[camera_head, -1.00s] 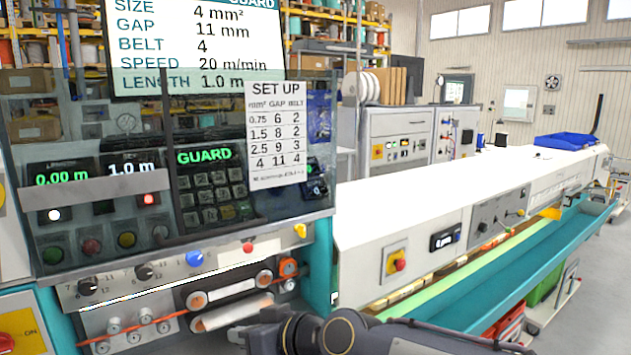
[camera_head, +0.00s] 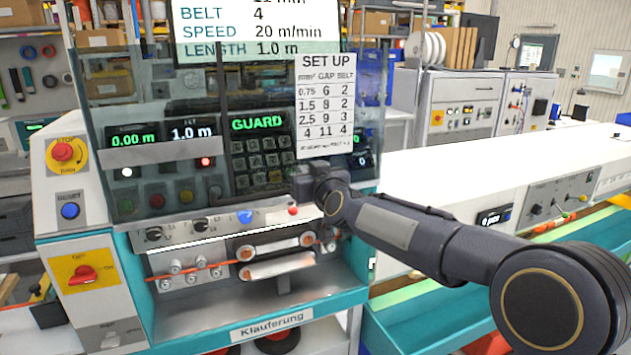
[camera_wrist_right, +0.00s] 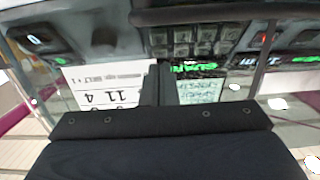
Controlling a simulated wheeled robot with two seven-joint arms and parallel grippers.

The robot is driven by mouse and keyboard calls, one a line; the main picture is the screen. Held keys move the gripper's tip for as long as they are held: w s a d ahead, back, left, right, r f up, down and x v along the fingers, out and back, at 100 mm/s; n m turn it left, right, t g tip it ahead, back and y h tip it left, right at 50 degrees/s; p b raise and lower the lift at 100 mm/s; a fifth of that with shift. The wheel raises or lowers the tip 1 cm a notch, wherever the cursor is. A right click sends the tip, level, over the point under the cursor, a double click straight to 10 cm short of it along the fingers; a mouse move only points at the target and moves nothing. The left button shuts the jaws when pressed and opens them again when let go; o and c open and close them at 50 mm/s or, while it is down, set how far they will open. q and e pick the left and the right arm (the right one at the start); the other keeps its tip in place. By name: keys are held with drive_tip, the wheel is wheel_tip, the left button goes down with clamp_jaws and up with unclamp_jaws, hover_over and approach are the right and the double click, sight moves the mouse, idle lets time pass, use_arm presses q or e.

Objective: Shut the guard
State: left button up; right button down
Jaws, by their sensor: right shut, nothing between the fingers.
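The guard (camera_head: 207,100) is a clear, tinted pane with dark bars, standing raised in front of the control panel in the head view. The rollers and belts (camera_head: 275,255) below its lower edge are uncovered. A display behind it (camera_head: 258,123) reads GUARD in green. My right gripper (camera_head: 303,182) is at the guard's lower right part, its fingertips mostly hidden by the wrist. In the right wrist view the gripper's fingers (camera_wrist_right: 158,85) are together and empty, facing the panel; I cannot tell whether they touch the pane. My left gripper is not in view.
A SET UP card (camera_head: 325,105) hangs at the guard's right side. Knobs (camera_head: 200,225) line the ledge below it. A red emergency button (camera_head: 63,150) and a red rotary switch (camera_head: 83,275) are at the left. A long white trough (camera_head: 450,170) extends right.

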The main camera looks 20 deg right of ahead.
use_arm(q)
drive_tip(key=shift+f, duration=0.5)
use_arm(e)
wheel_tip(320, 180, down, 3)
drive_tip(key=shift+w+f, duration=0.15)
use_arm(q)
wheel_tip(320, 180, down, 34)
drive_tip(key=b, duration=3.4)
use_arm(e)
wheel_tip(320, 180, down, 38)
drive_tip(key=shift+f, duration=0.35)
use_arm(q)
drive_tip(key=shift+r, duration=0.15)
